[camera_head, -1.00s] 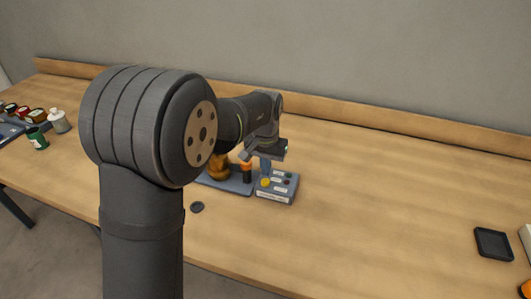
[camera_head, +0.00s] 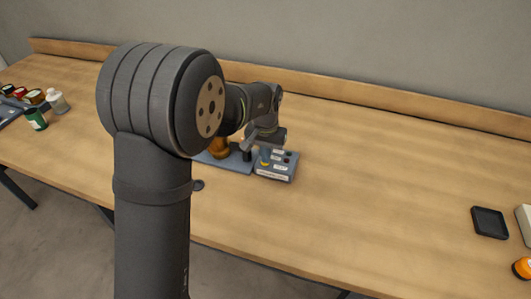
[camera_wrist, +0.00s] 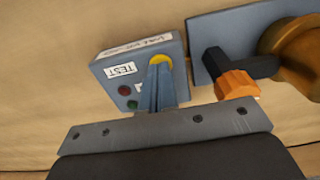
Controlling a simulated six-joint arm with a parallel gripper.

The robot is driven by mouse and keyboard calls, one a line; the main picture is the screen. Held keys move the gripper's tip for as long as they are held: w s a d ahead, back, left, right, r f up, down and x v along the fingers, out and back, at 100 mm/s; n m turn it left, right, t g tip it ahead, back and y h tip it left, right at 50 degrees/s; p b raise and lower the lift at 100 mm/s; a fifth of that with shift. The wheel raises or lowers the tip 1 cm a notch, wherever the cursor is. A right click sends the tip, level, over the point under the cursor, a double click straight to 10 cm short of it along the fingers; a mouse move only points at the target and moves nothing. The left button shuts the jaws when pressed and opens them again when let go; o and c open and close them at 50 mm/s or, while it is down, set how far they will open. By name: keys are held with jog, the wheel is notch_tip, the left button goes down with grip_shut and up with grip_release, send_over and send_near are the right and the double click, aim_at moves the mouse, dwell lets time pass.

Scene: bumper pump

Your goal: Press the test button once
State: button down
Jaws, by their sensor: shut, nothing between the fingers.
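The grey control box (camera_head: 276,165) stands on the table in the head view. It also shows in the wrist view (camera_wrist: 112,58), with a white TEST label (camera_wrist: 122,69) beside the yellow button (camera_wrist: 163,61). My gripper (camera_wrist: 160,62) is shut and empty, with its blue-grey fingertips at the yellow button, covering part of it. I cannot tell whether the button is pressed in. A red lamp (camera_wrist: 124,90) and a green lamp (camera_wrist: 132,104) sit on the box, left of the fingers; both look dark.
Right beside the box in the wrist view is a plate with a black part and orange knob (camera_wrist: 236,84) and a brass body (camera_wrist: 295,50). A black tray (camera_head: 490,222) lies far right. Several bottles stand far left.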

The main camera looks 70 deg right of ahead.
jog(key=shift+a+f, duration=0.2)
jog(key=shift+f, duration=0.3)
notch_tip(320, 180, up, 15)
jog(key=shift+d, duration=0.2)
dwell(1.3)
